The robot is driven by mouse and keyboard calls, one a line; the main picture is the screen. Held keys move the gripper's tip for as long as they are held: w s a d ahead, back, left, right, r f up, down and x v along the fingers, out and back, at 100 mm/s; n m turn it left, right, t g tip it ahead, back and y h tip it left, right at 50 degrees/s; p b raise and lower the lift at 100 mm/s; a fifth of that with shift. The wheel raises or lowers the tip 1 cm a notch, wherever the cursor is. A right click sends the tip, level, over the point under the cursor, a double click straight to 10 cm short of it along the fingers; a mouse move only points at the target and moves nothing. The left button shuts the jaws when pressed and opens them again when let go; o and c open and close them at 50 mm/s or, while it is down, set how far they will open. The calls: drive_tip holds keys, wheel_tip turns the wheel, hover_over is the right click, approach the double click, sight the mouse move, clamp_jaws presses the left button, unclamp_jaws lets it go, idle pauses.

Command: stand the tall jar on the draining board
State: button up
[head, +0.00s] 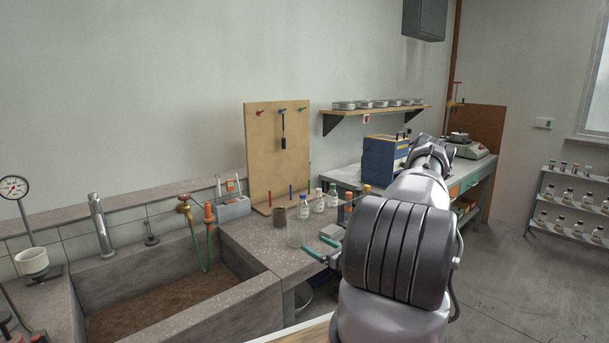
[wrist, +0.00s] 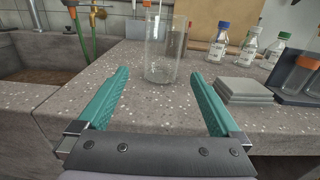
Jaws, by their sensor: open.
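The tall jar, a clear glass cylinder (head: 295,233), stands upright on the speckled concrete bench top (head: 258,238) beside the sink. My gripper (head: 313,243) has teal fingers. In the wrist view the gripper (wrist: 160,74) is open and empty, low over the bench's front edge, with the jar ahead between the lines of its fingers. I cannot tell for certain which surface is the draining board; a pale wooden surface (head: 305,333) shows at the bottom edge.
White-labelled bottles (wrist: 246,47) and a stack of grey tiles (wrist: 243,90) stand right of the jar. The sink (head: 175,300) with a green hose (head: 196,250) lies left. Bench around the jar's front is clear.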

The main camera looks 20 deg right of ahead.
drive_tip(key=s+a+r+n+g+y, duration=0.35)
drive_tip(key=a+r+n+g, duration=0.25)
drive_tip(key=a+r+n, duration=0.5)
drive_tip(key=s+a+r+n+g+y, duration=0.2)
drive_tip(key=a+r+n+g+y, duration=0.35)
drive_tip(key=r, duration=1.05)
drive_tip(key=s+a+r+n+t+h, duration=0.1)
drive_tip(key=s+a+r+n+h, duration=0.1)
drive_tip(key=s+r+n+h, duration=0.9)
drive_tip(key=s+r+h, duration=0.1)
drive_tip(key=s+r, duration=0.8)
drive_tip(key=s, duration=0.3)
drive_tip(key=shift+a+r+n+h, duration=0.2)
drive_tip(key=shift+r+n+h, duration=0.05)
drive_tip(key=shift+n+h, duration=0.1)
drive_tip(key=shift+t, duration=0.25)
